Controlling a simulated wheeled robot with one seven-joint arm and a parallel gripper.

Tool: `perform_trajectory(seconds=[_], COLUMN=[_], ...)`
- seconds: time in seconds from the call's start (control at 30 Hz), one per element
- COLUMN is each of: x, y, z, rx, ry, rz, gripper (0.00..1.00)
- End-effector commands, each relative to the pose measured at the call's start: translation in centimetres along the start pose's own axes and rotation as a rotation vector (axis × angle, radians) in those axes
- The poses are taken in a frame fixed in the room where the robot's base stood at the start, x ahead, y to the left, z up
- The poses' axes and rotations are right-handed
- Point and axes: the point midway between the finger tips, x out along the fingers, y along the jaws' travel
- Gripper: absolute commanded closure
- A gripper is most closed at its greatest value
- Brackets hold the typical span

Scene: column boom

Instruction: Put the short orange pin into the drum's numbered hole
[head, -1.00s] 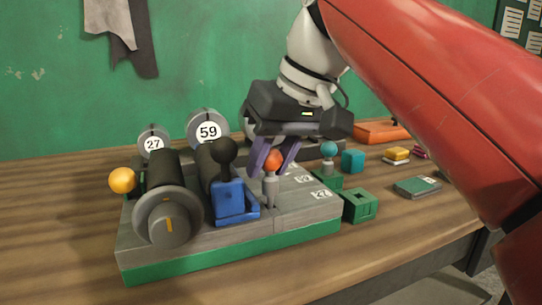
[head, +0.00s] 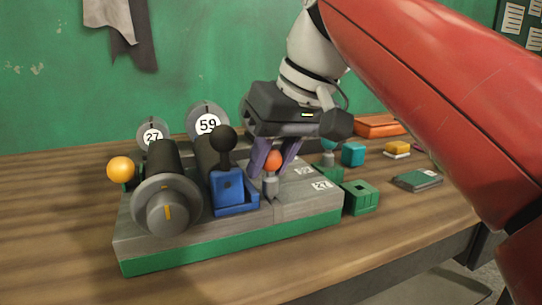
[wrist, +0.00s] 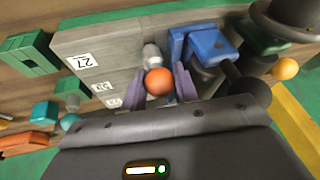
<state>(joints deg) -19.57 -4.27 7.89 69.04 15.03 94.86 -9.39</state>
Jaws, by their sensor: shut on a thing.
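My gripper (head: 273,158) is shut on a pin with an orange ball top (head: 273,160) and grey stem; the wrist view also shows the ball (wrist: 158,82) between my fingers. The stem's lower end is at the top of the grey block (head: 290,205); I cannot tell how deep it sits. Left of it, two black drums lie side by side, one with a disc marked 27 (head: 153,136), the other with a disc marked 59 (head: 207,124). Labels stand on the block, one reading 27 (head: 322,185). The numbered hole itself is not clearly visible.
A blue bracket with a black ball knob (head: 223,139) stands close left of my gripper. A yellow-orange ball (head: 121,170) sticks out at the far left. Green (head: 360,196) and teal (head: 353,154) blocks lie to the right. The front of the wooden table is clear.

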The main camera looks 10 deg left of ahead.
Motion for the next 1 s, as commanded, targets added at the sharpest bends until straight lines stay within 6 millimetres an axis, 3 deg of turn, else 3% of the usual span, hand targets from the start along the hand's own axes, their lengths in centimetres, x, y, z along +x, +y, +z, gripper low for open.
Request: perform_trajectory(seconds=[0.27,0.3,0.5,0.8,1.0], x=[0.0,0.0,0.0,-0.2,-2.9], y=[0.0,0.0,0.0,-0.1,0.0], z=[0.0,0.0,0.0,0.0,-0.1], rx=[0.000,0.000,0.000,-0.001,0.000], ry=[0.000,0.000,0.000,0.000,0.001], rz=[0.000,0.000,0.000,-0.001,0.000], gripper=[0.93,0.69,0.45,0.45,0.45])
